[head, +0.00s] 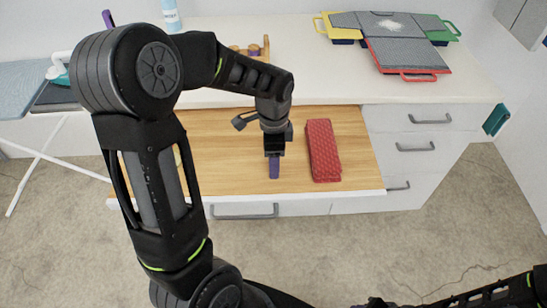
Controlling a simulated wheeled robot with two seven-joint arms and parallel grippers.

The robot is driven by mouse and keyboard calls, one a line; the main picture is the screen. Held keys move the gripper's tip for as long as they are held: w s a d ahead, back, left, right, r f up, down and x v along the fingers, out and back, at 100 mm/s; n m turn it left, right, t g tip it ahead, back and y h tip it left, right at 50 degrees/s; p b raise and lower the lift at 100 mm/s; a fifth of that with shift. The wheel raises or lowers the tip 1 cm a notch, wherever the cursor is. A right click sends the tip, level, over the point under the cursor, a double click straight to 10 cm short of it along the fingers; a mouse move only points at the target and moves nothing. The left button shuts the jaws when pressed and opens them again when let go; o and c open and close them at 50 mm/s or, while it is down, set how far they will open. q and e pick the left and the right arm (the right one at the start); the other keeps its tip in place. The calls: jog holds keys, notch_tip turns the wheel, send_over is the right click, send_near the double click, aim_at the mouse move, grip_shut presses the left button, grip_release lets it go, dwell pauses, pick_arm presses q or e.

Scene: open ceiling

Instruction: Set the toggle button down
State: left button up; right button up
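My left arm reaches over an open drawer with a wooden bottom (225,150). My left gripper (274,154) points down over the middle of the drawer. A narrow purple object (274,168) sticks out from between its fingertips, and the gripper appears shut on it. This may be the toggle button; its shape is too small to tell. I cannot tell whether its lower end touches the drawer bottom. Part of my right arm shows at the bottom right edge; its gripper is not in view.
A red patterned box (322,150) lies in the drawer just right of the gripper. Grey boards with coloured frames (408,58) lie on the white counter (320,88). A wooden holder (262,50) and a blue bottle (171,16) stand behind my arm. An ironing board (22,88) is at left.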

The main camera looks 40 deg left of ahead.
pick_arm(q)
jog(key=shift+r, duration=0.15)
notch_tip(320, 180, up, 12)
jog(key=shift+b, duration=0.4)
dwell(0.8)
